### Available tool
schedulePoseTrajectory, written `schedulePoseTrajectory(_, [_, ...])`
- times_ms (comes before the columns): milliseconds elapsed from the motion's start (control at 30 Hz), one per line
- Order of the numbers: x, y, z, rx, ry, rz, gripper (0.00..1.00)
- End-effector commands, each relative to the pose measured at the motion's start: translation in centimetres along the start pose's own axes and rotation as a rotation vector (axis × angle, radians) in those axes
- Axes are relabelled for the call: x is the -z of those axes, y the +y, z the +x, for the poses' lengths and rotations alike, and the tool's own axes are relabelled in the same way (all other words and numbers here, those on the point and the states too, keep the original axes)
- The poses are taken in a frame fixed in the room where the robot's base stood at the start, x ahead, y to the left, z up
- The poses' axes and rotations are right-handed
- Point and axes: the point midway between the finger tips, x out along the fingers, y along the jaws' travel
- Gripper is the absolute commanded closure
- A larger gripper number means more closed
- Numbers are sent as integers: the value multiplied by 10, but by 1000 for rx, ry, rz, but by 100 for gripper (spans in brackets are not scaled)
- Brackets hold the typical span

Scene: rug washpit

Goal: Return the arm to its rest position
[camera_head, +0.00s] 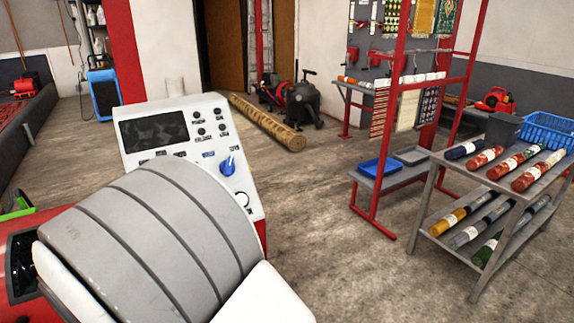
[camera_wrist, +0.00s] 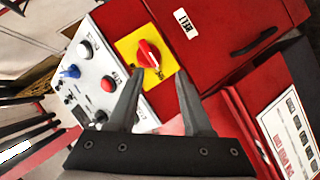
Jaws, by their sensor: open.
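In the wrist view my gripper (camera_wrist: 160,76) is open, its two dark fingers apart with nothing between them. Just beyond the fingertips is a red rotary switch (camera_wrist: 148,54) on a yellow plate (camera_wrist: 127,48), fixed to a red machine housing (camera_wrist: 225,55). I cannot tell the exact gap between the fingertips and the switch. The white control panel (camera_wrist: 122,74) lies left of the switch, with a blue knob, a red button and black knobs. In the head view the panel (camera_head: 214,172) shows its dark screen and blue knob; my gripper is not visible there.
A steel shelf table (camera_head: 437,178) with rolled rugs stands at right, beside a red rack (camera_head: 375,205). A rolled brown rug (camera_head: 265,122) lies on the floor behind the panel. A blue machine (camera_head: 103,93) stands at back left. The concrete floor (camera_head: 320,195) in the middle is clear.

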Motion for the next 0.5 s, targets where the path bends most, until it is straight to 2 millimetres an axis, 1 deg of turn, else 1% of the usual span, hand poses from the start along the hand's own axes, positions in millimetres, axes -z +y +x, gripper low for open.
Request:
schedulePoseTrajectory(33, [5,20,1,39,-12,85,50])
schedulePoseTrajectory(167, [11,55,-1,156,-35,277,50])
schedulePoseTrajectory(267, [13,84,-9,235,-52,406,50])
schedulePoseTrajectory(367, [13,115,-21,302,-70,519,50])
schedulePoseTrajectory(500, [8,159,-45,378,-104,649,50])
